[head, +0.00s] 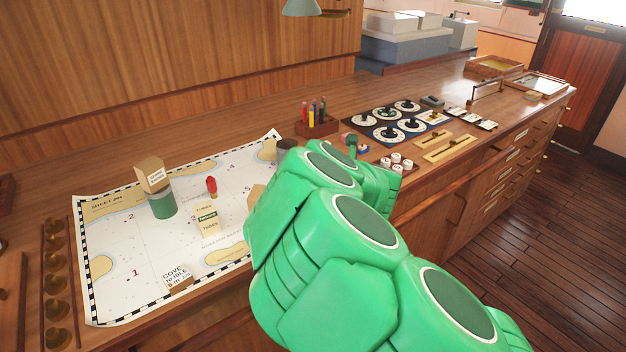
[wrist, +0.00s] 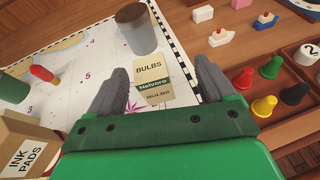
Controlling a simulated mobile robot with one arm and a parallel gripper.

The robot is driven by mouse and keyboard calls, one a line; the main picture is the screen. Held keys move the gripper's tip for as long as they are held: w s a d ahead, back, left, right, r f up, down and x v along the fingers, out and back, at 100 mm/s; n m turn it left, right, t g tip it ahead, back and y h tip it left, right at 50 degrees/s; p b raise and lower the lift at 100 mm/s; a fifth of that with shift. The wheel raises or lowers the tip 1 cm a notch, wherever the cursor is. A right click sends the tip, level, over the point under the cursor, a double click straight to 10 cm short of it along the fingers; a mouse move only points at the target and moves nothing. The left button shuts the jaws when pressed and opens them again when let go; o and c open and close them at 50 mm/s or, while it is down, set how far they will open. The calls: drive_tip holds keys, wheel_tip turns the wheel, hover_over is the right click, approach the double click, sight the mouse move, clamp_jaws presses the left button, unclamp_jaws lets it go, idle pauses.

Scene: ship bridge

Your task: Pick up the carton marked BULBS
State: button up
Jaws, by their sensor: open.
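The carton marked BULBS (wrist: 152,71) is a small cream and tan box with a green band. In the wrist view it stands on the chart between the two dark fingers of my gripper (wrist: 161,66). The fingers are open, with a visible gap on each side of the carton; I cannot tell how far their tips are above the chart. In the head view my green arm covers the gripper, and I cannot make out the BULBS carton there.
A grey cylinder (wrist: 136,30) stands just beyond the carton. A carton marked INK PADS (wrist: 27,147) is at lower left. Coloured pawns (wrist: 264,106) and toy boats (wrist: 221,36) lie to the right. On the chart (head: 120,250) stand a TUBES carton (head: 207,222) and a green cylinder (head: 162,204) topped by another carton (head: 152,174).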

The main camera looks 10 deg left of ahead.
drive_tip(key=f, duration=0.1)
drive_tip(key=f+n, duration=0.1)
drive_tip(key=s+a+f+g, duration=0.1)
drive_tip(key=shift+s+a+f+n+y, duration=0.1)
drive_tip(key=shift+f+n+y, duration=0.1)
drive_tip(key=shift+n+y, duration=0.15)
drive_tip(key=shift+x, duration=1.9)
drive_tip(key=shift+w+a, duration=0.6)
drive_tip(key=shift+w, duration=0.2)
drive_tip(key=shift+x, duration=1.05)
drive_tip(key=c, duration=1.1)
